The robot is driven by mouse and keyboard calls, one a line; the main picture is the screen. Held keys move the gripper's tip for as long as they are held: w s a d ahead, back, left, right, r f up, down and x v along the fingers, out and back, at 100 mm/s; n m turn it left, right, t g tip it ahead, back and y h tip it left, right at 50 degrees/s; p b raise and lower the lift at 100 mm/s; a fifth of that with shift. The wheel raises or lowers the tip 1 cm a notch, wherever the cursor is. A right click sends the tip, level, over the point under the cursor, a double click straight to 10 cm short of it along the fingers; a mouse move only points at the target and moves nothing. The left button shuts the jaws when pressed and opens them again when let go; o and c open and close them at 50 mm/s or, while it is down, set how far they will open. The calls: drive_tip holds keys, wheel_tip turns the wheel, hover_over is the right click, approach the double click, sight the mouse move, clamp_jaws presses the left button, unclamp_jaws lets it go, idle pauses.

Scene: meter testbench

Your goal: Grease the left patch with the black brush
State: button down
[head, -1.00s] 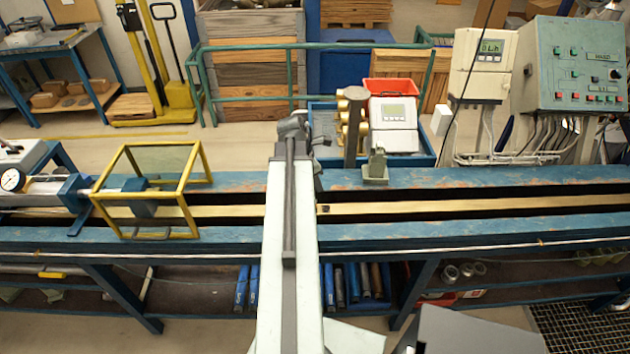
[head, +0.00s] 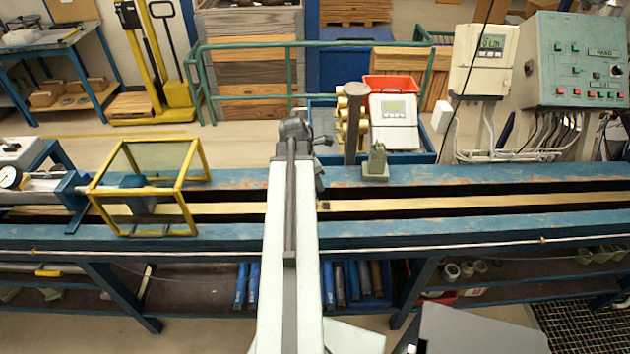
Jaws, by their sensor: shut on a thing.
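My pale arm reaches up the middle of the head view and over the blue bench. Its dark far end is a joint above the bench's back edge. My gripper's jaws do not show; they are hidden by my arm. The black brush cannot be made out. A small dark spot (head: 326,206) shows on the brass-coloured strip (head: 450,205) just right of my arm; I cannot tell whether it is a patch or part of a tool. The left patch cannot be identified.
A yellow-framed guard (head: 180,184) stands over the strip at left. A small grey-green block (head: 376,163) and a brown post (head: 354,122) stand right of my arm. A blue tray (head: 425,159) and control box (head: 580,62) are behind. The strip's right side is clear.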

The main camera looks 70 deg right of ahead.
drive_tip(key=s, duration=0.1)
drive_tip(key=s+d, duration=0.1)
drive_tip(key=s, duration=0.1)
drive_tip(key=shift+s+d, duration=0.15)
drive_tip(key=shift+w+a, duration=0.25)
drive_tip(key=shift+w, duration=0.4)
drive_tip(key=shift+w+a, duration=0.3)
drive_tip(key=shift+w, duration=0.3)
drive_tip(key=shift+w+a, duration=0.25)
drive_tip(key=shift+w, duration=0.4)
drive_tip(key=shift+w+d, duration=0.1)
drive_tip(key=shift+d, duration=0.25)
drive_tip(key=s, duration=0.2)
drive_tip(key=s+d, duration=0.1)
drive_tip(key=shift+s+d+f, duration=0.1)
drive_tip(key=shift+s+d, duration=0.1)
drive_tip(key=shift+s, duration=0.2)
